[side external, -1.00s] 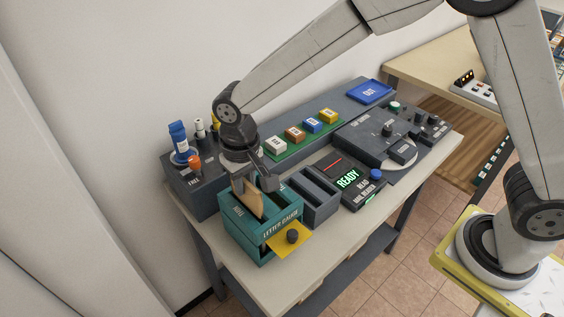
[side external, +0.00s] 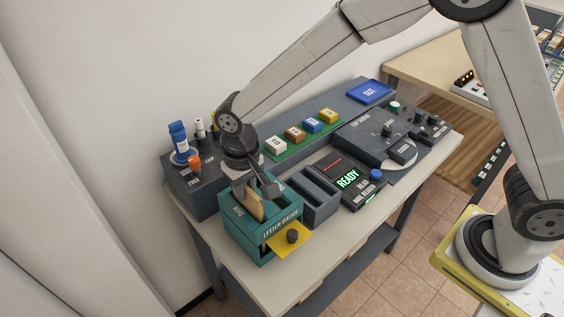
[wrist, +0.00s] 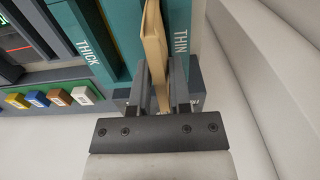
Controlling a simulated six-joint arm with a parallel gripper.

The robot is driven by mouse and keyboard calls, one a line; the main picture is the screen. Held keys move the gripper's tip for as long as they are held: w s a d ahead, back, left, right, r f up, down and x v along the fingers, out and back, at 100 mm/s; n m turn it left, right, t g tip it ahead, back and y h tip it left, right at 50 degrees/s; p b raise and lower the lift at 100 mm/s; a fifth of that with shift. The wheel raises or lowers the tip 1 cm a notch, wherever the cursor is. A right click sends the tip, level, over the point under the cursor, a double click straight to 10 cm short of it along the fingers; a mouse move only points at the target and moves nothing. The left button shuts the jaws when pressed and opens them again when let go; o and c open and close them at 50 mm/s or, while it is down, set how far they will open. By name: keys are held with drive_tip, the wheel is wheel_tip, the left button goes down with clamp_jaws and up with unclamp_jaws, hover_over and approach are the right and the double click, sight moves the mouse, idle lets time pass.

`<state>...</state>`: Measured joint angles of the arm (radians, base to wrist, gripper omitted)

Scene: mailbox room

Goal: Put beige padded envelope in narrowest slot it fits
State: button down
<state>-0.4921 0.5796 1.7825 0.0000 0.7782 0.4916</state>
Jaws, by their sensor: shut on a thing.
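The beige padded envelope (side external: 255,208) is upright in my gripper (side external: 253,188), over the far-left part of the teal letter gauge (side external: 262,255). Its lower part is hidden by the gauge, so how deep it sits cannot be told. In the wrist view my gripper (wrist: 160,80) is shut on the envelope (wrist: 154,40). There the envelope lies beside the wall marked THIN (wrist: 180,30), with the wall marked THICK (wrist: 95,30) on its left. A yellow plate with a dark knob (side external: 290,238) sticks out of the gauge's front.
A dark slotted block (side external: 315,195) stands right of the gauge, with a READY panel (side external: 347,179) beyond it. Bottles on a dark box (side external: 183,150) stand close behind left. Coloured blocks (side external: 295,132) and a blue tray (side external: 370,91) are at the back. The table's front edge is clear.

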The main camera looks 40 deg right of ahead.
drive_tip(key=shift+r, duration=0.2)
idle(0.3)
drive_tip(key=shift+r, duration=1.3)
drive_tip(key=d+r, duration=0.3)
drive_tip(key=d, duration=0.3)
drive_tip(key=shift+r, duration=0.15)
drive_tip(key=shift+f, duration=2.1)
drive_tip(key=shift+f, duration=1.55)
